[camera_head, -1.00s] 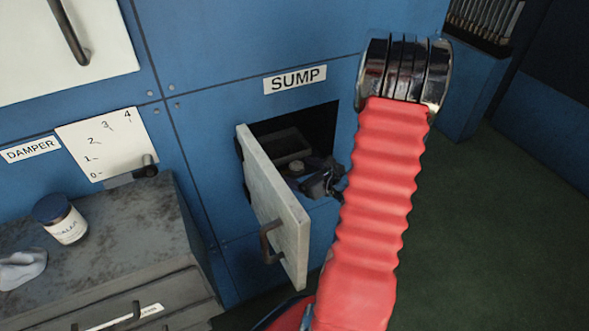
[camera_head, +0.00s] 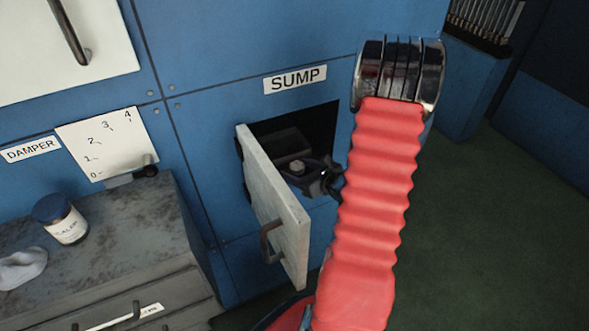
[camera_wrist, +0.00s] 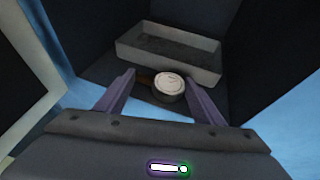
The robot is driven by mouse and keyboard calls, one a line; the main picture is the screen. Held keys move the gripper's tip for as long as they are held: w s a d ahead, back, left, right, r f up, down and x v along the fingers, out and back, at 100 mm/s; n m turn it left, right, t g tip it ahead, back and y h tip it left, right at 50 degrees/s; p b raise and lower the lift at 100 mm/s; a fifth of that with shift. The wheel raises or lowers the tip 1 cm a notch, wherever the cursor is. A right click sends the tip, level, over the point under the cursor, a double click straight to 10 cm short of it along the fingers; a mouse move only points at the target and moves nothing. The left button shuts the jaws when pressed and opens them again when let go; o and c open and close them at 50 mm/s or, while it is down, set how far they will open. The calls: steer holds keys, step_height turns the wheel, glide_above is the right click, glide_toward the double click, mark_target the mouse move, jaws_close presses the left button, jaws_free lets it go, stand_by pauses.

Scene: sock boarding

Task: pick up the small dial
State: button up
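The small dial (camera_wrist: 169,86) is a round, pale-faced gauge with dark marks, lying on the compartment floor in the wrist view. A brownish piece shows at its left side. My gripper (camera_wrist: 160,80) is open, with one finger on each side of the dial. The right finger is close to the dial's edge; I cannot tell whether it touches. The left finger stands farther off. In the head view the dial (camera_head: 297,166) is a small pale spot inside the sump opening. My gripper (camera_head: 318,178) reaches in there from the right, partly hidden by my red arm.
A shallow grey tray (camera_wrist: 190,69) lies just behind the dial. The compartment's dark walls are close on both sides. The sump door (camera_head: 278,220) stands open at the left. A grey cabinet (camera_head: 110,215) carries a jar (camera_head: 66,228) and a crumpled pale cloth (camera_head: 20,268).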

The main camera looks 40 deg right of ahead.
mark_target(297, 170)
steer(key=c, duration=0.6)
steer(key=shift+r, duration=0.1)
steer(key=shift+r, duration=4.9)
